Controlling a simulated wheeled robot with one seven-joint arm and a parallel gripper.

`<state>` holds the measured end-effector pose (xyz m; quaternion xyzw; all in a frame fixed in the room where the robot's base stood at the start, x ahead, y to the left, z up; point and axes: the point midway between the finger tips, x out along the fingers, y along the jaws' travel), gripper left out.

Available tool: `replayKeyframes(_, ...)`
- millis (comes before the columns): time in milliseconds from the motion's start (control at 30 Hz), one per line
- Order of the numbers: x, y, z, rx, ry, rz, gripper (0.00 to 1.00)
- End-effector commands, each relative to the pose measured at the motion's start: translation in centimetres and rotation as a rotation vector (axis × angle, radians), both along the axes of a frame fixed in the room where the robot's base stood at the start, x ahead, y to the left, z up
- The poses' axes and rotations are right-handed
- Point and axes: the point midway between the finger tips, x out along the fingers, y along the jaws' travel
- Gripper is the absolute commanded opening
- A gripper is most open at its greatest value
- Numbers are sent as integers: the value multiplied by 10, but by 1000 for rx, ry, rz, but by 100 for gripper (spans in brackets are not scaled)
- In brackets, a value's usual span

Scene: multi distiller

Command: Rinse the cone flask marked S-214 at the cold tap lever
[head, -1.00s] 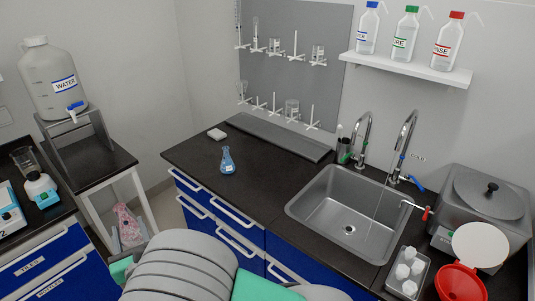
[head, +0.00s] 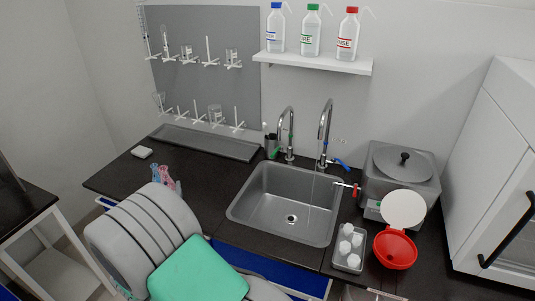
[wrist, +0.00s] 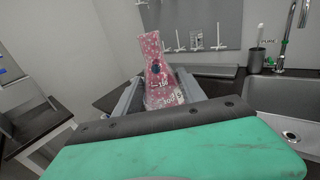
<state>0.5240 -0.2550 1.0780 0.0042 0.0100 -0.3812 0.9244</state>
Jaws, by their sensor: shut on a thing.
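My gripper (wrist: 160,100) is shut on a pink speckled cone flask (wrist: 158,75), which stands roughly upright in the wrist view. Volume marks and a dark round spot show on it; I cannot read S-214. In the head view my arm hides the gripper, and only the top of the pink flask (head: 169,181) shows beyond it. A blue flask (head: 156,171) shows close beside it on the counter. The right tap (head: 326,130) has a blue lever (head: 341,163), and a thin stream seems to fall from it into the sink (head: 250,208). The left tap (head: 285,130) has a green lever.
A grey tray (head: 205,142) and a white block (head: 142,152) lie at the back of the counter. Right of the sink are a tray of white pieces (head: 341,262), a red lidded container (head: 388,250) and a grey bath (head: 375,180). The counter left of the sink is partly bare.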

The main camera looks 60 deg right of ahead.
Motion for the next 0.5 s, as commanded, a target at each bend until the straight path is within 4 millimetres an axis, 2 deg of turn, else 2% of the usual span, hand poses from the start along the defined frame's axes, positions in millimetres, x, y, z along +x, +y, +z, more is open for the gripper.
replayKeyframes(33,-10,-30,4,1,1,-56,0)
replayKeyframes(200,-49,-115,9,0,-3,-212,0)
replayKeyframes(400,-111,-202,13,-2,-8,-381,0)
replayKeyframes(500,-143,-236,14,-4,-10,-454,0)
